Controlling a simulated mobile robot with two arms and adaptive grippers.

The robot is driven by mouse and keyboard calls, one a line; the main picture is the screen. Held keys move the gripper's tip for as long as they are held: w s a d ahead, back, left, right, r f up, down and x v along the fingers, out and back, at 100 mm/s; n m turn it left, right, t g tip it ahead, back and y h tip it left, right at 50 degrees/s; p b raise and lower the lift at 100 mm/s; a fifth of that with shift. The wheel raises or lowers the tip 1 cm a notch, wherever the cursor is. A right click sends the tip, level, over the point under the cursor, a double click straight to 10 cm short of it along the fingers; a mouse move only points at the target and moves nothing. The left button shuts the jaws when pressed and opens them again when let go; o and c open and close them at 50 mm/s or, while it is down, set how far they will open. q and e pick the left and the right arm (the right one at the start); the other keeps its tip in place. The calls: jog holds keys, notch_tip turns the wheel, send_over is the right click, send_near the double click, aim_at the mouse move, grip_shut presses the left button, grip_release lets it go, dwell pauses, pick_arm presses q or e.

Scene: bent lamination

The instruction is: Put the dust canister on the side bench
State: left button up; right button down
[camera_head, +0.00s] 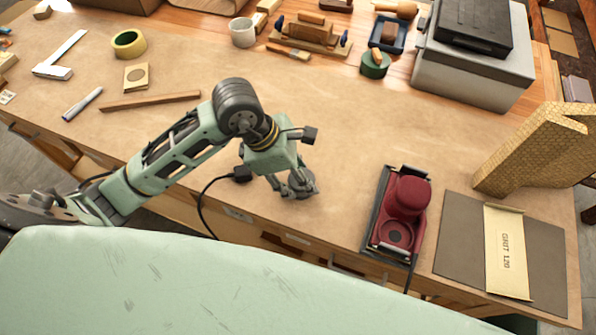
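A dark red power sander (397,230) lies on the workbench (330,130) at the right front, in a dark frame. A rounded dark red cap or canister (408,195) is at its far end; it looks like the dust canister, but I cannot tell for sure. My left gripper (299,186) points down low over the bench's front part, to the left of the sander and apart from it. Its fingers are small and partly hidden by its own body, so I cannot tell whether they are open. My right gripper is not in view. I cannot identify the side bench for certain.
A dark mat with a sandpaper sheet (507,252) lies right of the sander, with a tan curved block (540,150) behind it. A grey case (474,65) stands at the back right. A wooden strip (150,101) lies behind my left arm. The bench middle is clear.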

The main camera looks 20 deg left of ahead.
pick_arm(q)
jog(key=shift+f, duration=0.15)
jog(key=o, duration=1.3)
jog(key=shift+o, duration=0.2)
jog(key=shift+r, duration=0.2)
jog(key=shift+a+r, duration=0.2)
jog(key=shift+r, duration=0.1)
jog(key=b+v, duration=0.2)
jog(key=v, duration=0.9)
jog(key=shift+r, duration=0.2)
jog(key=shift+s+f, duration=0.1)
jog(key=shift+s, duration=0.05)
